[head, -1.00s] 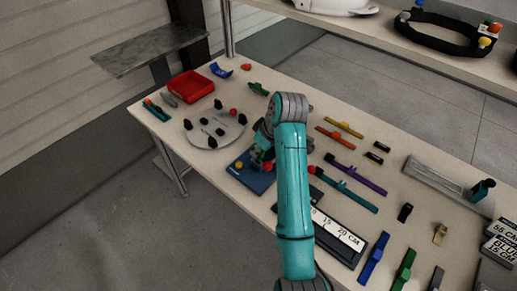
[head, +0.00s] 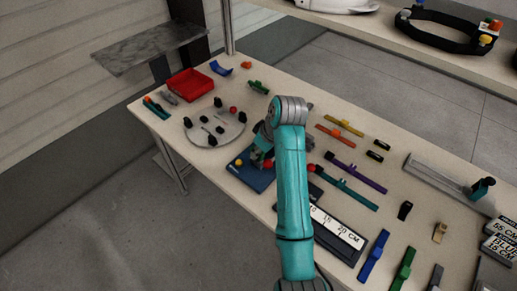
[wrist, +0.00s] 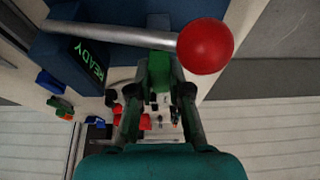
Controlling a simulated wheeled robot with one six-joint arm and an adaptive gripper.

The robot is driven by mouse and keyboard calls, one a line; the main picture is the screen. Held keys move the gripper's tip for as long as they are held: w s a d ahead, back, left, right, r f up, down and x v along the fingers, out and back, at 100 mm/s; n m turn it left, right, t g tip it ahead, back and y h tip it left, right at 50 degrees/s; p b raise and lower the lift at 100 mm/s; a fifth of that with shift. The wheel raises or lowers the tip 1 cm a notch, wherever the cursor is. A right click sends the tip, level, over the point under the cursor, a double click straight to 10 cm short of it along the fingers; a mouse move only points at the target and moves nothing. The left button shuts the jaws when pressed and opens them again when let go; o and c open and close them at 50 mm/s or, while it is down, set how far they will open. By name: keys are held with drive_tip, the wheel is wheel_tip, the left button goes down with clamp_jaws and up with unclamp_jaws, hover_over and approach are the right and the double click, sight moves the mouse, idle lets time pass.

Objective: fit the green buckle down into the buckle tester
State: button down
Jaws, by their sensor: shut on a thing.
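The green buckle (wrist: 158,72) is between the fingertips of my gripper (wrist: 159,88) in the wrist view, and the gripper is shut on it. The buckle tester is a dark blue block with a green READY label (wrist: 88,61) and a grey lever ending in a red ball (wrist: 205,46). The lever crosses the picture just beyond the buckle. In the head view the tester's blue base (head: 247,175) lies on the table and my gripper (head: 259,157) is over it. My arm hides part of this, and I cannot tell whether the buckle touches the tester.
A round grey plate with black knobs (head: 214,128) and a red bin (head: 190,84) are left of the tester. Coloured straps, including a purple one (head: 358,176), and a ruler board (head: 335,236) lie to the right. A shelf (head: 440,55) runs along the back.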

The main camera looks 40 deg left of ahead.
drive_tip(key=shift+f, duration=0.75)
drive_tip(key=c, duration=1)
unclamp_jaws()
drive_tip(key=shift+v, duration=3.7)
